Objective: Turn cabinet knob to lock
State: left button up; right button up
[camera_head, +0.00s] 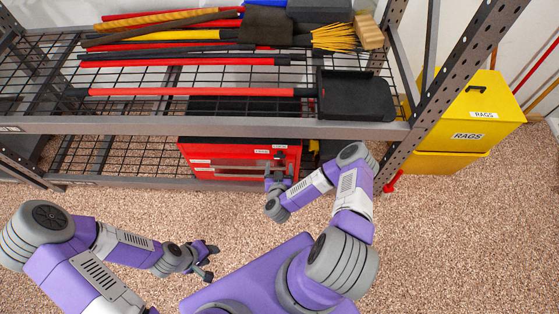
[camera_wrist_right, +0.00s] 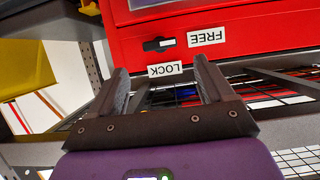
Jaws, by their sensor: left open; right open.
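The red steel toolchest (camera_head: 225,153) sits on the lower rack shelf. In the right wrist view, its red front (camera_wrist_right: 240,22) carries a small dark knob (camera_wrist_right: 157,44) lying roughly horizontal, in line with the FREE label (camera_wrist_right: 207,37). The LOCK label (camera_wrist_right: 165,69) is on the gripper side of the knob; lettering appears inverted. My right gripper (camera_wrist_right: 160,68) is open and empty, its fingers on either side of the LOCK label in the picture. I cannot tell whether it touches the chest. My left gripper (camera_head: 212,262) is open and empty above the floor.
The upper wire shelf (camera_head: 150,75) holds several long-handled tools and a black dustpan (camera_head: 355,95) above the chest. Its front beam (camera_head: 130,126) and the perforated post (camera_head: 455,85) bound the space. A yellow RAGS bin (camera_head: 470,110) stands right. The speckled floor in front is clear.

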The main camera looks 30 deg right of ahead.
aim_at(280, 156)
jog(key=b+x, duration=0.2)
jog(key=x, duration=0.3)
jog(key=shift+w+d+f, duration=0.1)
jog(key=shift+w+f, duration=0.05)
jog(key=shift+w+d+f, duration=0.1)
jog(key=shift+w+d, duration=0.15)
jog(key=shift+w, duration=0.2)
